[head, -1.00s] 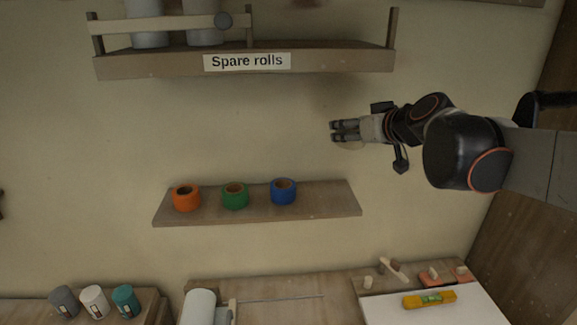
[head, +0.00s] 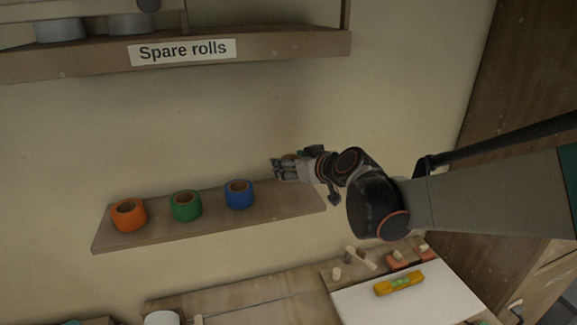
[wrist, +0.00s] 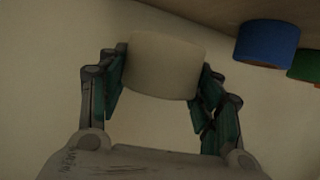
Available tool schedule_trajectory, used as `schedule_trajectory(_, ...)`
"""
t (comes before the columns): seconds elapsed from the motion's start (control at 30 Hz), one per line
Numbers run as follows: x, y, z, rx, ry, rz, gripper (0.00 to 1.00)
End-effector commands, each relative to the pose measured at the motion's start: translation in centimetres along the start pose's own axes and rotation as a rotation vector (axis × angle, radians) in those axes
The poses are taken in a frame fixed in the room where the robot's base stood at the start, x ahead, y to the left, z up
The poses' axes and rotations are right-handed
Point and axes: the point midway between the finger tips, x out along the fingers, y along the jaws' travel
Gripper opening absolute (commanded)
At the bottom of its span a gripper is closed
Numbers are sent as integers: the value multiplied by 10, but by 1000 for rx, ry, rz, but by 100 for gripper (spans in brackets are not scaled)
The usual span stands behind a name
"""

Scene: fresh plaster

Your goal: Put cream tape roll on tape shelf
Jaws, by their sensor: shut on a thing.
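The cream tape roll (wrist: 163,65) sits between the two fingers of my gripper (wrist: 160,82) in the wrist view, and the gripper is shut on it. In the head view my gripper (head: 284,169) is at the right end of the tape shelf (head: 292,199), by its back edge, and appears slightly above the board. The roll is mostly hidden by the fingers there. The wooden shelf holds an orange roll (head: 128,216), a green roll (head: 186,207) and a blue roll (head: 239,195) in a row. I cannot tell whether the cream roll touches the shelf.
The shelf's right part, beside the blue roll, is bare. A higher shelf labelled "Spare rolls" (head: 180,51) holds grey rolls at upper left. Below is a bench with a white board (head: 440,298) and a yellow level (head: 399,284).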

Motion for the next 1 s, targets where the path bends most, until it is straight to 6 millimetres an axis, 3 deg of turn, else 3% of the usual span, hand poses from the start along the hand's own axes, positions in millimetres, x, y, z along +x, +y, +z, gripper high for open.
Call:
schedule_trajectory(0.5,21,0,48,0,0,0,35)
schedule_trajectory(0.87,22,0,54,0,0,0,35)
schedule_trajectory(0.9,22,0,53,0,0,0,68)
schedule_trajectory(0.97,22,0,52,0,0,0,79)
schedule_trajectory(1.0,22,0,52,0,0,0,79)
